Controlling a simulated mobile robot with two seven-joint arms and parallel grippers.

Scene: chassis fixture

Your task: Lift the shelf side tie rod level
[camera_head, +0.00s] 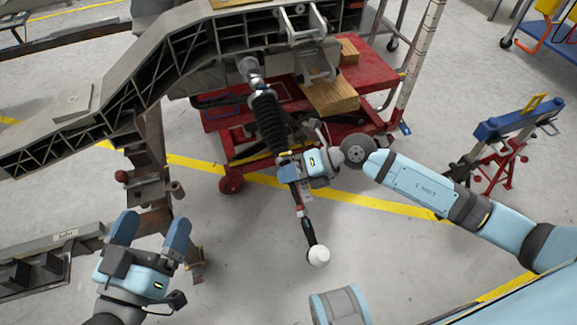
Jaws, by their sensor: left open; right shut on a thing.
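The tie rod (302,205) comes out of a black ribbed boot (269,122) under the grey chassis frame (165,60). Its free end has a black sleeve and a pale round tip, pointing toward the bottom of the picture. I cannot tell from this view whether it is level. My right gripper (292,167) is shut on the rod just beyond the boot; its fingers partly hide the rod there. My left gripper (149,233) is open and empty at lower left, fingers pointing up the picture, well apart from the rod.
A red cart (365,75) with wooden blocks stands under the chassis. A rusty stand post (150,165) is beyond my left gripper. A red and blue stand (500,140) is at right. The floor around the rod's tip is clear.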

